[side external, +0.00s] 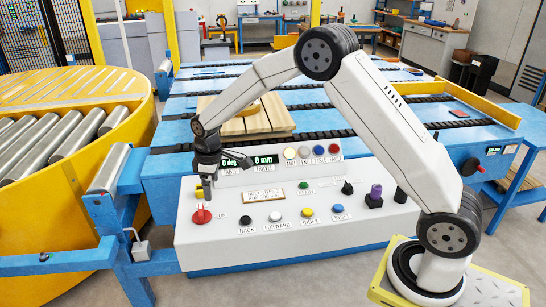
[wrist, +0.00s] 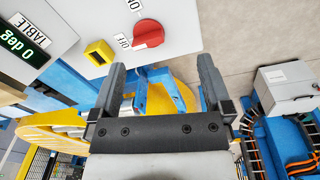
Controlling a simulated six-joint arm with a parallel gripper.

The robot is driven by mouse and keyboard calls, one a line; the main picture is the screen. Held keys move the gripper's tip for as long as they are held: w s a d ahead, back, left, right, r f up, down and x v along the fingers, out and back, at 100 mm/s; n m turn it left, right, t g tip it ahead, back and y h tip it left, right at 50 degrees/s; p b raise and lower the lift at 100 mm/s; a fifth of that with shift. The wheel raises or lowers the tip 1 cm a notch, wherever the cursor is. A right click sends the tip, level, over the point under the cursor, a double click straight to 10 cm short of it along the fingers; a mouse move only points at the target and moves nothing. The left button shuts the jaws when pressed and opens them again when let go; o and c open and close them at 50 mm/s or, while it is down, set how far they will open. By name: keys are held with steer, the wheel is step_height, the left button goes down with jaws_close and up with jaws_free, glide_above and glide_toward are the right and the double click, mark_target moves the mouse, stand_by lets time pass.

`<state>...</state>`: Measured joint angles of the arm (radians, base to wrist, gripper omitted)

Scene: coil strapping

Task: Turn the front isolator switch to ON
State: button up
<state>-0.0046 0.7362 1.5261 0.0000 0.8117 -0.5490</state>
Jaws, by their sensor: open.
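The red isolator switch (side external: 201,216) sits at the front left of the white control panel. In the wrist view the red switch (wrist: 149,33) lies near the top, with an OFF label (wrist: 123,42) to its left and an ON label (wrist: 133,5) above left. Its raised handle seems to point toward OFF. My gripper (side external: 207,194) is over the panel's left end, just above the switch in the side view, pointing down. In the wrist view my gripper (wrist: 162,65) has its two fingers wide apart, with nothing between them. No contact with the switch shows.
A yellow square block (wrist: 99,52) stands beside the switch. The panel (side external: 345,228) carries several coloured buttons, a purple knob (side external: 376,192) and green displays (side external: 264,160). A yellow roller turntable (side external: 125,115) is at left. A grey box (wrist: 290,85) shows at right in the wrist view.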

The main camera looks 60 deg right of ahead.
mark_target(200, 209)
steer(key=w+f+n, duration=0.1)
steer(key=w, duration=0.1)
steer(key=w+f, duration=0.2)
steer(key=w+f+n, duration=0.1)
steer(key=w, duration=0.1)
steer(key=shift+w+a+f+n+g, duration=0.1)
steer(key=shift+w+f+n+g, duration=0.2)
steer(key=shift+g, duration=0.1)
steer(key=shift+f, duration=0.1)
steer(key=shift+f, duration=3.75)
steer(key=shift+s, duration=0.1)
steer(key=c, duration=1)
steer(key=shift+o, duration=0.2)
